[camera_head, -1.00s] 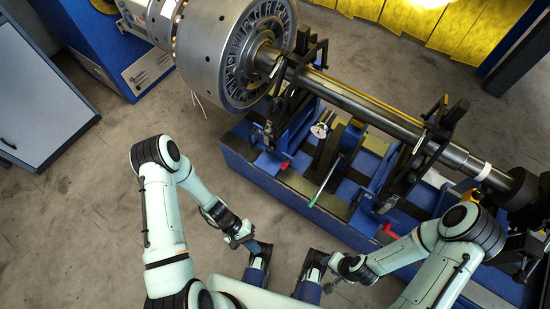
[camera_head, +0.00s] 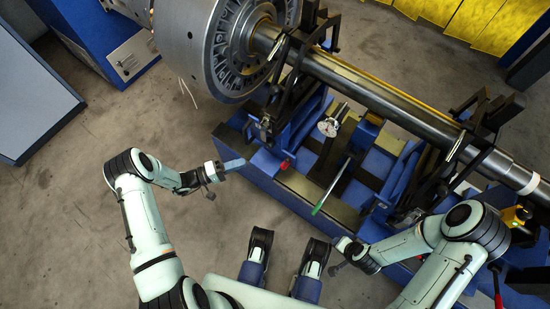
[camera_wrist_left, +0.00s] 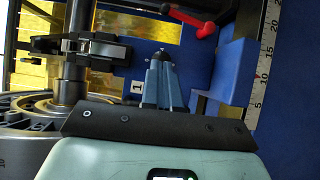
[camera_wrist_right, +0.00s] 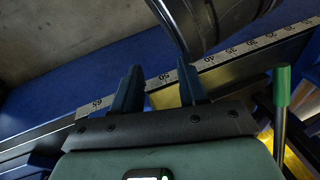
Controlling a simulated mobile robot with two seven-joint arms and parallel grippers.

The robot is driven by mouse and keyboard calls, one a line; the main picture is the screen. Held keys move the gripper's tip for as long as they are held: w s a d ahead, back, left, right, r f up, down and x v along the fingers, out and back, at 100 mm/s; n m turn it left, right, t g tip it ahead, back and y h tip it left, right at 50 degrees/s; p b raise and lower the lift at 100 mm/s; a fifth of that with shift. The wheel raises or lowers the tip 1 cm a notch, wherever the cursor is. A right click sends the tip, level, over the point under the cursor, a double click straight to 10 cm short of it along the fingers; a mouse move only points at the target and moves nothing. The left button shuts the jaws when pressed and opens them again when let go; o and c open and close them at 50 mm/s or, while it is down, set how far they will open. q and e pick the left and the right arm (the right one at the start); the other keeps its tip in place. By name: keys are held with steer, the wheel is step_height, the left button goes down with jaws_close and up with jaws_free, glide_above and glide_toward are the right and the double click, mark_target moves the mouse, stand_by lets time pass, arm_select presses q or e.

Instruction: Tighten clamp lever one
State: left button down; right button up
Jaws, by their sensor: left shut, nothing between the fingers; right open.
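Clamp lever one is a red handle (camera_head: 284,165) low on the near side of the blue stand, left of the middle. In the left wrist view the red lever (camera_wrist_left: 195,20) shows at the top, with a label marked 1 (camera_wrist_left: 137,87) on the stand. My left gripper (camera_head: 242,163) is shut and empty, with its blue fingers pointing right towards the stand. It is left of the red handle and apart from it. The shut fingers also show in the left wrist view (camera_wrist_left: 162,55). My right gripper (camera_wrist_right: 158,80) is open and empty, above a scale strip.
The rotor shaft (camera_head: 385,100) and its large disc (camera_head: 240,50) lie across the blue stand (camera_head: 262,172). A green-tipped lever (camera_head: 318,208) juts out from the stand's near side. The grey floor (camera_head: 60,220) left of the stand is clear.

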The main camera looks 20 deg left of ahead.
arm_select(q)
steer(key=b, duration=0.2)
glide_toward(287, 161)
steer(key=w+d, duration=0.2)
steer(key=w, duration=0.4)
steer(key=shift+s+d+f, duration=0.15)
steer(key=shift+s+d, duration=0.05)
steer(key=shift+d, duration=0.3)
steer(key=shift+s+d+f, duration=0.1)
steer(key=shift+s+d, duration=0.1)
steer(key=shift+d, duration=0.25)
arm_select(e)
steer(key=shift+g, duration=0.8)
steer(key=shift+s+d+f, duration=0.15)
steer(key=shift+s+f, duration=0.7)
steer(key=shift+s, duration=0.15)
steer(key=shift+s+d+f, duration=0.15)
steer(key=shift+s+f, duration=0.65)
steer(key=shift+s, duration=0.15)
steer(key=shift+w+r, duration=0.1)
